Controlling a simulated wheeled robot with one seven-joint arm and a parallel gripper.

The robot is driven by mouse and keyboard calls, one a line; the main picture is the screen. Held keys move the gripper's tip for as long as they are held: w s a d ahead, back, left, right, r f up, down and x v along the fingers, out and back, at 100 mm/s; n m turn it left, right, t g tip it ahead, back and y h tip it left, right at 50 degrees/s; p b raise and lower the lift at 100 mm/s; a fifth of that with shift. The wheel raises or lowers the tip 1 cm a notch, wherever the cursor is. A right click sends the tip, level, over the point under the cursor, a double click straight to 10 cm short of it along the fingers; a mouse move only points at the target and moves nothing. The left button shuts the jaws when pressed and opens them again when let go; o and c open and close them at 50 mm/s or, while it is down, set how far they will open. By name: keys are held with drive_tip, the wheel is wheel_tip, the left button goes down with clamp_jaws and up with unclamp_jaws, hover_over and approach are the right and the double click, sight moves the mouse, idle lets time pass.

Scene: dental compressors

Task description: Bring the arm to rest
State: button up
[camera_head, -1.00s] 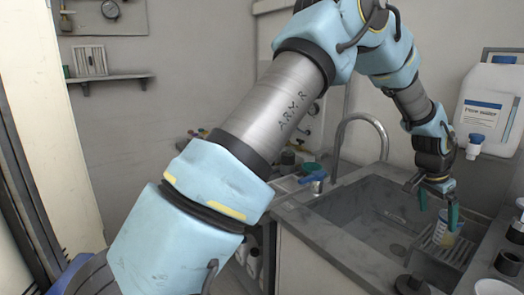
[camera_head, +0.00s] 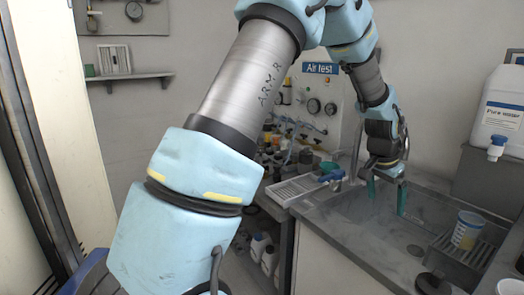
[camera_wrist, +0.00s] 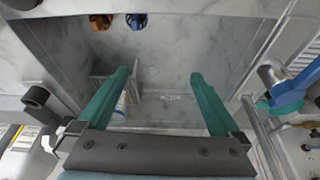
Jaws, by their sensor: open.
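My arm, light blue and grey, crosses the head view from the lower left and bends down over the sink (camera_head: 345,235). My gripper (camera_head: 387,203) hangs with its two green fingers pointing down above the left part of the basin. In the wrist view my gripper (camera_wrist: 160,78) has its fingers spread wide, with nothing held between them. A cup with yellowish markings (camera_head: 466,232) stands on a grey rack (camera_head: 482,250) at the right of the sink, apart from my gripper.
A tap (camera_head: 356,150) rises behind the sink, close to my forearm. A white water container (camera_head: 500,105) stands at the far right. An air test panel (camera_head: 318,100) with gauges is on the back wall.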

drive_tip(key=a+r+n+y, duration=0.2)
drive_tip(key=a+n, duration=0.4)
drive_tip(key=a, duration=1.8)
drive_tip(key=s+a+n, duration=0.2)
drive_tip(key=s+a, duration=0.2)
drive_tip(key=a, duration=0.4)
drive_tip(key=s+a+n+y, duration=0.1)
drive_tip(key=s+a+n, duration=0.2)
drive_tip(key=s+a, duration=0.2)
drive_tip(key=a, duration=0.3)
drive_tip(key=shift+f, duration=0.3)
